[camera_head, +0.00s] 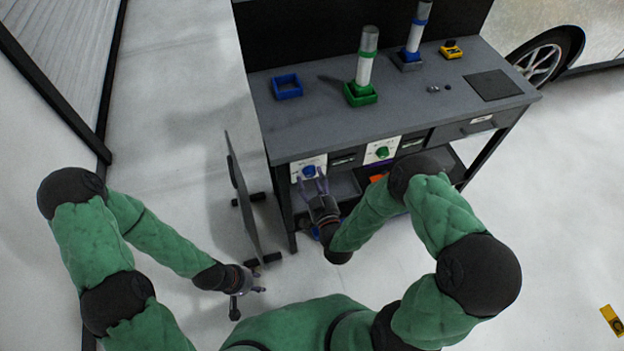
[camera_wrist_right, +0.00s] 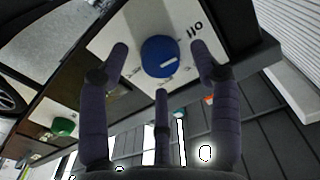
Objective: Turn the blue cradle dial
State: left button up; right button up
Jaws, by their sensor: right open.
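The blue dial (camera_head: 309,171) is a round knob on a white panel (camera_head: 298,163) on the bench front, at its left end. In the right wrist view the blue dial (camera_wrist_right: 159,56) sits on the panel, with printed marks around it. My right gripper (camera_head: 318,187) is open just in front of the dial. In the wrist view its fingers (camera_wrist_right: 160,52) are spread to either side of the dial, with visible gaps; a third finger is below. I cannot tell its depth from the panel. My left gripper (camera_head: 248,298) hangs low at the left, fingers spread and empty.
A green dial (camera_head: 382,152) is on another panel to the right. On the bench are a blue square frame (camera_head: 287,87), a green-banded roll in a green cradle (camera_head: 361,95) and a blue-banded roll (camera_head: 414,35). A thin upright board (camera_head: 241,196) stands between my arms.

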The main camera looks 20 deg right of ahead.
jog(key=shift+w, duration=0.5)
jog(key=c, duration=1.2)
jog(key=shift+o, duration=0.2)
jog(key=shift+n, duration=0.8)
jog(key=o, duration=1.2)
jog(key=shift+c, duration=0.2)
